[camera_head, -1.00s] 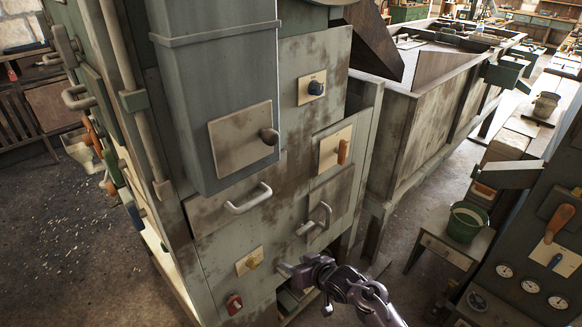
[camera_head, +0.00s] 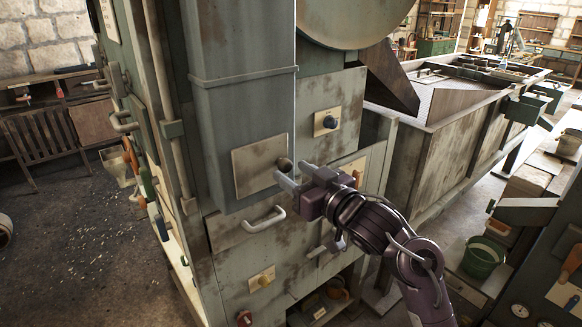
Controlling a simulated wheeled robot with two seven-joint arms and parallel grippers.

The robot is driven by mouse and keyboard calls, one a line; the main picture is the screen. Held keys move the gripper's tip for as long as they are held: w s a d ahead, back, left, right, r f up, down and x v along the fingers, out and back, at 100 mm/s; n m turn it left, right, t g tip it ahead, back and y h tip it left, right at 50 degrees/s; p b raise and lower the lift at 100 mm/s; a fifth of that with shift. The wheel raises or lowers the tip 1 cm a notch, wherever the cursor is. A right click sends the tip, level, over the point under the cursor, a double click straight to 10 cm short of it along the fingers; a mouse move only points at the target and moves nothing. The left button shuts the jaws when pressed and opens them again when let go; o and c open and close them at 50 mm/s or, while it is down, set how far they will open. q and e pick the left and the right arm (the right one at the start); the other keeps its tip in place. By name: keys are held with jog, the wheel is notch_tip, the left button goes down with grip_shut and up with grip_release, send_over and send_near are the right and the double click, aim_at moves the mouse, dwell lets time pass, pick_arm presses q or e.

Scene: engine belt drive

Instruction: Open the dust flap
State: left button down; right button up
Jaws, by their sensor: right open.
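The dust flap appears to be the square beige plate (camera_head: 255,168) on the front of the grey vertical duct. It lies flat against the duct and looks shut. A dark round knob (camera_head: 285,163) sits at its right side. My right gripper (camera_head: 293,175) is open, with its fingertips at the knob. I cannot tell whether they touch it or are around it. My right arm comes in from the lower right and hides part of the panels behind it. My left gripper is not in view.
A pale drawer handle (camera_head: 264,219) sticks out below the plate. A long wooden trough (camera_head: 440,135) stands at the right, with a green bucket (camera_head: 483,257) beyond my arm.

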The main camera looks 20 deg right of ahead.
jog(key=shift+x, duration=0.95)
jog(key=shift+c, duration=0.5)
grip_shut()
